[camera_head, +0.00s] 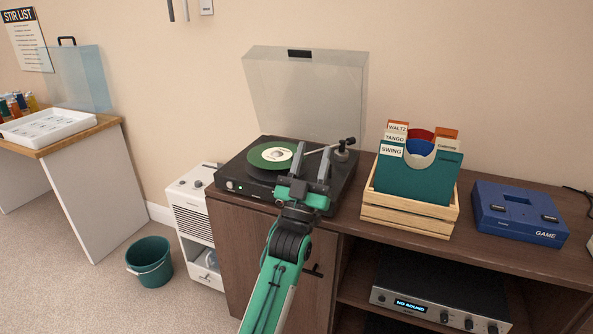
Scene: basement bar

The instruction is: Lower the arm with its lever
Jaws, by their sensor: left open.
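A black turntable (228,178) stands on the dark wooden cabinet with its clear lid raised. A record with a green label area (265,154) lies on its platter. The tonearm (320,149) reaches left from its pivot (344,147) at the right rear; its head end is near the record's right side, and I cannot tell whether it touches. The small lever is too small to make out or hidden behind my gripper. My left gripper (310,171) is open over the turntable's front right part, its two fingers apart and pointing toward the tonearm. My right gripper is not in view.
A wooden crate of record sleeves (408,221) stands right of the turntable, with a blue game console (519,214) beyond it. The raised lid (306,90) stands behind. A receiver (440,300) reading "NO SOUND" sits on the shelf below. A green bucket (149,262) is on the floor.

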